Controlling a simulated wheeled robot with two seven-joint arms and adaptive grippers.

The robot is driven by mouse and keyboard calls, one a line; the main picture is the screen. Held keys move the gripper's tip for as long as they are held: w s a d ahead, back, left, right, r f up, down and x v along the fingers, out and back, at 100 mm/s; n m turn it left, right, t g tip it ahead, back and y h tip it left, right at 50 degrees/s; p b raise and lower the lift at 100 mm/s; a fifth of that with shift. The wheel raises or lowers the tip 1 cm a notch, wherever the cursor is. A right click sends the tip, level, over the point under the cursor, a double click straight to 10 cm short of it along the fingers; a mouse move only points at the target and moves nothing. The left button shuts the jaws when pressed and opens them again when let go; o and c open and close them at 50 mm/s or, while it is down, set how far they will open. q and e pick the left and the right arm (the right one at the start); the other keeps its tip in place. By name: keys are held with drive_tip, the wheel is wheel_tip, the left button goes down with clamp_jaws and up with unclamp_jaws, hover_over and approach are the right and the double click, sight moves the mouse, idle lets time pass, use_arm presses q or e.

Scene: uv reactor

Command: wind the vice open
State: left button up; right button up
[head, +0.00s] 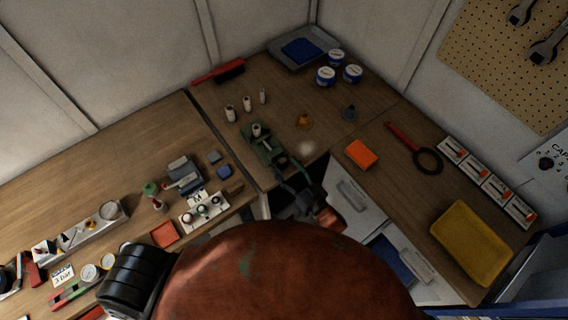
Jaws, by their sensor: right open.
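The green vice (262,142) stands on the bench near the front edge of its middle section. A pale, dark-topped cylinder (257,131) stands at its far end; I cannot tell if the jaws hold it. My right gripper (291,174) is at the near end of the vice, over the bench edge, its fingers open and pointing at the vice. The vice's handle is too small and dark to make out, and I cannot tell if the fingers touch it. My left gripper is not in view.
Several small pale cylinders (247,104) stand behind the vice. Drawers (355,205) stand open below the bench.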

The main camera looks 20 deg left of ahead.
drive_tip(key=shift+x, duration=0.9)
drive_tip(key=shift+c, duration=0.3)
